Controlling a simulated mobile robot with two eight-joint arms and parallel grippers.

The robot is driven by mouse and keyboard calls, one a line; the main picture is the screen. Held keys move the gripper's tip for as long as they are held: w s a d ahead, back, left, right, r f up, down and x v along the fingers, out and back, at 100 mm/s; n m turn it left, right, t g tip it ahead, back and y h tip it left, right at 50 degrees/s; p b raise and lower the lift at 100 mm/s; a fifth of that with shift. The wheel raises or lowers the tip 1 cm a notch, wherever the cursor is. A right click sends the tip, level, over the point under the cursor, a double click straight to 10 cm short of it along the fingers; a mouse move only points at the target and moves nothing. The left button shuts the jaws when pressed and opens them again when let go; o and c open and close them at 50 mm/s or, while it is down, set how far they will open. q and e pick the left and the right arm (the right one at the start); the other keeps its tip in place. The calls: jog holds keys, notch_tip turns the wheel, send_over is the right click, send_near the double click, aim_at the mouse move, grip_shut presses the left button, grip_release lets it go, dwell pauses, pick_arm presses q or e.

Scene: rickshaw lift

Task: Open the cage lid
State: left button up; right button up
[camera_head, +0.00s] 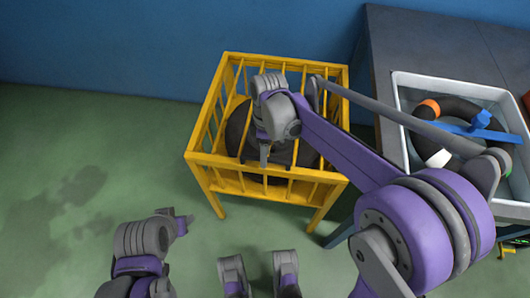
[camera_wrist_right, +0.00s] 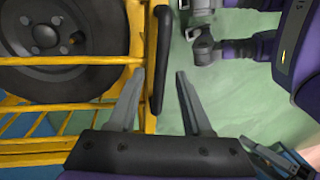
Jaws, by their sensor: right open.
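The yellow cage (camera_head: 200,158) stands on the floor with its barred lid on top, which looks shut. A dark wheel (camera_head: 237,125) is inside and also shows in the right wrist view (camera_wrist_right: 45,50). My right gripper (camera_head: 264,160) is over the near part of the lid, pointing down. In the right wrist view it is open (camera_wrist_right: 160,73), and a black handle (camera_wrist_right: 158,95) at the cage edge lies between its fingers as seen there. I cannot tell whether they touch it. My left gripper (camera_head: 184,222) is low, left of the cage and apart from it; its jaw opening is unclear.
A grey table (camera_head: 395,40) stands right of the cage. On it is a white tray (camera_head: 402,92) with a dark ring (camera_head: 465,105) and a blue tool (camera_head: 480,122). A blue wall (camera_head: 150,45) is behind. The green floor (camera_head: 100,140) at left is clear.

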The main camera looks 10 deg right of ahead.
grip_shut()
dwell(1.4)
